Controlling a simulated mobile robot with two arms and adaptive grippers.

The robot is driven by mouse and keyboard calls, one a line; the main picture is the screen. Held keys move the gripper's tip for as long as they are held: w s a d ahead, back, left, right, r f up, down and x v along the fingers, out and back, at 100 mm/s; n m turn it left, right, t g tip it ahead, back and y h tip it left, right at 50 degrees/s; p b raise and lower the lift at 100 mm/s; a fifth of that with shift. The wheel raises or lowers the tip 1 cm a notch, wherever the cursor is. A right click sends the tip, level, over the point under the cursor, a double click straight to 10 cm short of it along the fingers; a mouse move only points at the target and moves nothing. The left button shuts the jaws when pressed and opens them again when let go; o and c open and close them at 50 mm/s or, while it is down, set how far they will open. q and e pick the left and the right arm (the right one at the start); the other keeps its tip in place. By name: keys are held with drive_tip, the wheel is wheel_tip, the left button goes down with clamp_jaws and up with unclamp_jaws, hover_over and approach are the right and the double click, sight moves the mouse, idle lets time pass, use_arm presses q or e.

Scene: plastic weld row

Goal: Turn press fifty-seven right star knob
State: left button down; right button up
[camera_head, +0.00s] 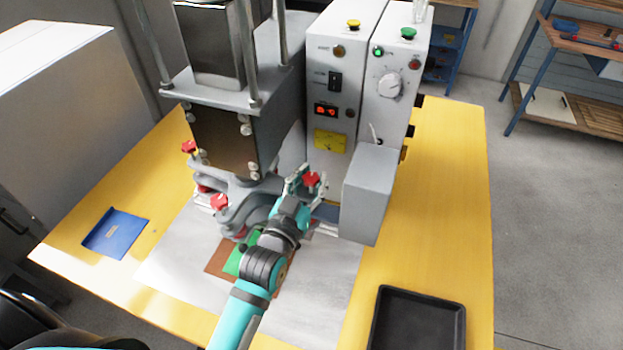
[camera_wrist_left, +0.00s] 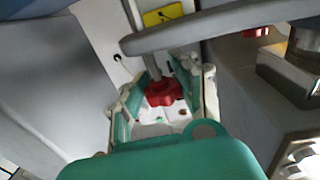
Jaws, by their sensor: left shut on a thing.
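The press (camera_head: 225,130) is a grey machine with metal posts, standing on a yellow table. Its right red star knob (camera_head: 312,179) is at the right end of the lower clamp, beside the control box. My left gripper (camera_head: 303,182) reaches up from the bottom of the head view and is shut on this knob. In the left wrist view the red star knob (camera_wrist_left: 163,92) sits between the two fingers, on a grey shaft. The fingers partly hide the knob in the head view. My right gripper is not in view.
Two other red star knobs are at the press's front (camera_head: 220,202) and left (camera_head: 188,147). A white control box (camera_head: 345,90) and a grey block (camera_head: 368,195) stand close on the right. A black tray (camera_head: 378,335) and a blue folder (camera_head: 115,233) lie on the table (camera_head: 455,200).

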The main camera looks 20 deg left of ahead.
use_arm(q)
drive_tip(key=shift+m+h+p, duration=0.4)
drive_tip(key=shift+h+p, duration=0.1)
drive_tip(key=shift+h, duration=0.1)
drive_tip(key=shift+m+h, duration=0.4)
drive_tip(key=shift+h, duration=0.2)
drive_tip(key=shift+f, duration=0.1)
drive_tip(key=c, duration=1.3)
unclamp_jaws()
drive_tip(key=o, duration=0.4)
drive_tip(key=shift+s, duration=0.15)
